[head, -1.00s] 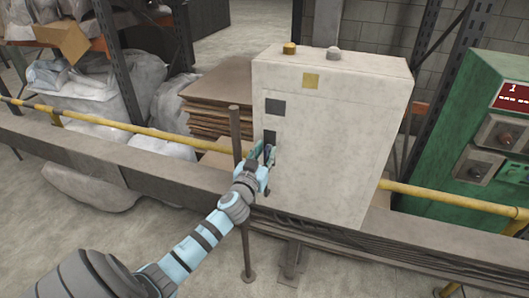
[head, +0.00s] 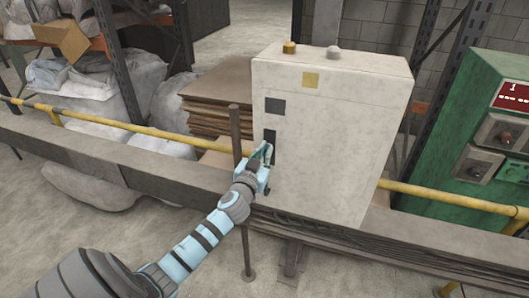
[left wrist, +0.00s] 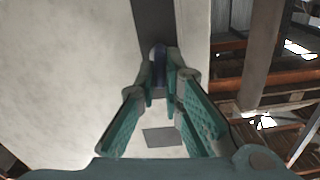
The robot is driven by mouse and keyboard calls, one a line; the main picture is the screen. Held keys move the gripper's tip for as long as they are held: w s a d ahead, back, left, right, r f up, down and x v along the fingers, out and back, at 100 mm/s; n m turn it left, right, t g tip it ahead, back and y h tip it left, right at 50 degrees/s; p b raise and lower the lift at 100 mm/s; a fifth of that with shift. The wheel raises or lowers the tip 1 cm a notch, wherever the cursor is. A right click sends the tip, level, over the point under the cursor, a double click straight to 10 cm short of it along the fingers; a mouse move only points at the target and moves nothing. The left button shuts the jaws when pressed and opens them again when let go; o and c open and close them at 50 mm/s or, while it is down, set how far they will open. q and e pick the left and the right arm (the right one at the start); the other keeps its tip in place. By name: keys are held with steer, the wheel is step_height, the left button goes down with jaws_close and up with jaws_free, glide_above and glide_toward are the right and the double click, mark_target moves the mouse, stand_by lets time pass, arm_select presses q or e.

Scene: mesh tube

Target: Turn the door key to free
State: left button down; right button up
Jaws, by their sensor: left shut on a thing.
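The door key shows in the left wrist view as a small dark blue piece (left wrist: 158,54) between my fingertips, in front of a dark strip on the cabinet (left wrist: 153,18). My left gripper (head: 266,151) is at the left part of the pale cabinet's front (head: 325,150), at the dark upright plate (head: 270,136). In the left wrist view the left gripper (left wrist: 160,75) is shut on the key. In the head view the fingers hide the key, and its turn angle cannot be told. My right gripper is in neither view.
A thin brown post (head: 236,135) stands just left of the cabinet, close to my left wrist. A yellow rail (head: 120,124) and a grey beam (head: 75,152) run behind. A green machine (head: 460,120) stands at the right. Stacked cardboard (head: 212,100) lies behind the post.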

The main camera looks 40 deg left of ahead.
arm_select(q)
steer(key=m, duration=0.7)
steer(key=shift+d+f+m+p, duration=0.1)
steer(key=shift+d+m+p, duration=0.15)
steer(key=shift+m+p, duration=0.15)
steer(key=shift+w+d+f+m+p, duration=0.1)
steer(key=shift+m+p, duration=0.1)
steer(key=shift+m, duration=1.2)
steer(key=shift+s+a+f+m+p, duration=0.1)
steer(key=shift+m+p, duration=0.05)
steer(key=shift+m, duration=1.25)
steer(key=shift+w+d+f+m+p, duration=0.1)
steer(key=shift+m+p, duration=0.1)
steer(key=shift+m, duration=1.2)
steer(key=c, duration=1.7)
jaws_free()
